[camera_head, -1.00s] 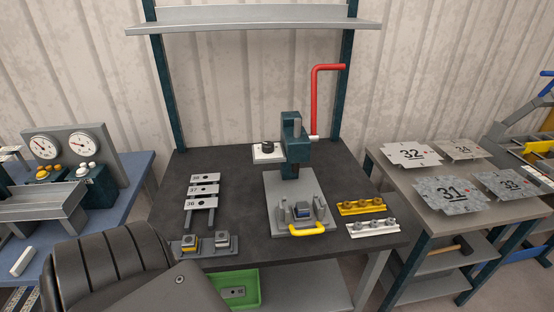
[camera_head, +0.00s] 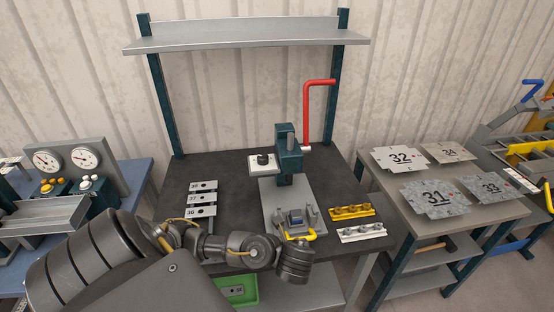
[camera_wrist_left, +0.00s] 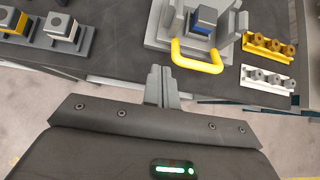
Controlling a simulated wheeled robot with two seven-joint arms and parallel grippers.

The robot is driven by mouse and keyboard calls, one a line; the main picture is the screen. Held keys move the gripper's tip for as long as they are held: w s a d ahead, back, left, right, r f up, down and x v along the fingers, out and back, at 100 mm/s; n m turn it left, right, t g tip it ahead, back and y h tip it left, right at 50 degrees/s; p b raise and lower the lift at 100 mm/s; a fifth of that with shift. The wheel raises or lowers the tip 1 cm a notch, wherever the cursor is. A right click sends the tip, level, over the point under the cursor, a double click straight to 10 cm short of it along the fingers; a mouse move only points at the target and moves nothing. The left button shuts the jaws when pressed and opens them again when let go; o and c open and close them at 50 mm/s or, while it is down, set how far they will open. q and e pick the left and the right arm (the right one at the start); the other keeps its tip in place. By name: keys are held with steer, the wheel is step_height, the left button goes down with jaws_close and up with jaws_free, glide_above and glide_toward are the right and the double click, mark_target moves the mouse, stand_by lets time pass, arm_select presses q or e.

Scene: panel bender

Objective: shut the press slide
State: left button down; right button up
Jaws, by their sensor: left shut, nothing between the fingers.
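The press (camera_head: 289,165) is a dark teal column with a red lever (camera_head: 318,110), standing on a grey base plate (camera_head: 272,194). Its slide (camera_head: 310,217) is out at the front of the plate, away from the column. It carries a blue and grey block (camera_head: 296,217) and has a yellow handle (camera_head: 313,234) facing the table edge. The handle also shows whole in the left wrist view (camera_wrist_left: 197,64). My left gripper (camera_wrist_left: 161,86) is shut and empty, just short of the handle and apart from it in the picture. In the head view my wrist hides its fingers. My right gripper is out of view.
A yellow rack (camera_head: 352,212) and a white rack (camera_head: 361,232) lie right of the slide. Numbered plates (camera_head: 202,198) lie left of it. Two small blocks on stands (camera_wrist_left: 62,27) sit near the front edge. A green bin (camera_head: 236,291) is below.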

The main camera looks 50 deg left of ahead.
arm_select(q)
steer(key=b, duration=0.7)
glide_toward(276, 231)
steer(key=f, duration=0.2)
steer(key=a+f, duration=0.1)
steer(key=shift+w+f+p, duration=0.25)
steer(key=shift+w+p, duration=0.15)
steer(key=shift+w+a+p, duration=0.55)
steer(key=shift+w+a, duration=0.1)
steer(key=shift+a, duration=0.35)
steer(key=shift+w+a+f, duration=0.1)
steer(key=shift+w+a, duration=0.4)
steer(key=shift+a, duration=0.15)
